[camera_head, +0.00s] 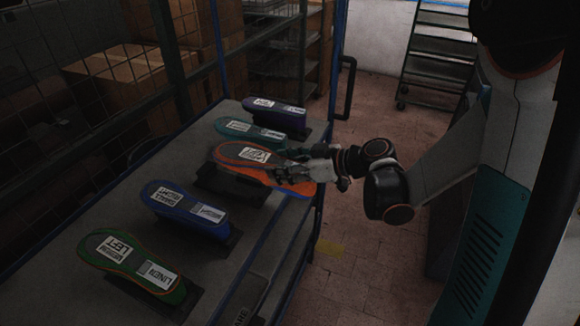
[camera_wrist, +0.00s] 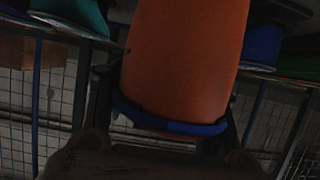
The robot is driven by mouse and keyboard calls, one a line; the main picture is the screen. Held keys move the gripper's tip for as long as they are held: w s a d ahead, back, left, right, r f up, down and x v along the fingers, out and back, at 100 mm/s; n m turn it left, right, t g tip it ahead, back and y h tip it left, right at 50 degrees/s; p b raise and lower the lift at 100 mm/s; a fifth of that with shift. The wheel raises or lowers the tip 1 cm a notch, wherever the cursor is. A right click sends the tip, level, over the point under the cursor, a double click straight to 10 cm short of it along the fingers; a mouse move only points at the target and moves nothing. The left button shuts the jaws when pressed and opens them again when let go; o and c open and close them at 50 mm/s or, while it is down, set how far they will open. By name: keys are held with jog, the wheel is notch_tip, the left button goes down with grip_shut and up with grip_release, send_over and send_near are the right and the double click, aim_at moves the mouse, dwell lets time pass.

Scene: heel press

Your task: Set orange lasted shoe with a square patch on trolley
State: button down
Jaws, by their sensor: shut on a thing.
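The orange lasted shoe (camera_head: 229,153) has a white square-looking label near its toe end. It lies over a dark stand on the trolley (camera_head: 119,211), between a teal and a blue shoe; I cannot tell whether it touches the stand. My gripper (camera_head: 291,172) is shut on its near right end, coming from the right. In the wrist view the orange shoe (camera_wrist: 185,55) fills the middle, its blue-rimmed end between the fingers of my gripper (camera_wrist: 170,128). The gripper hides part of the shoe in the head view.
Teal (camera_head: 249,132), purple (camera_head: 275,111), blue (camera_head: 184,209) and green (camera_head: 133,265) shoes sit on dark stands in the same row. A mesh cage with cardboard boxes (camera_head: 118,75) stands left.

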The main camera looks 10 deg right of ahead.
aim_at(271, 163)
jog(key=shift+w+a+f+p, duration=0.15)
jog(key=shift+w+a, duration=1.2)
jog(key=shift+a, duration=0.4)
jog(key=shift+w+a+f+p, duration=0.1)
jog(key=shift+w+a+f, duration=0.1)
jog(key=shift+w+a, duration=1.35)
jog(key=shift+w+a+f+p, duration=0.15)
jog(key=shift+w+a, duration=1)
jog(key=shift+a, duration=0.8)
jog(key=shift+r+x, duration=0.25)
jog(key=shift+x, duration=1.2)
jog(key=shift+w+a+f+b, duration=0.1)
jog(key=shift+w+f+b, duration=0.05)
jog(key=shift+f+b, duration=1.1)
jog(key=shift+f+b, duration=0.4)
jog(key=shift+f, duration=0.35)
jog(key=c, duration=0.6)
grip_release()
jog(key=shift+c, duration=0.2)
jog(key=v, duration=1.2)
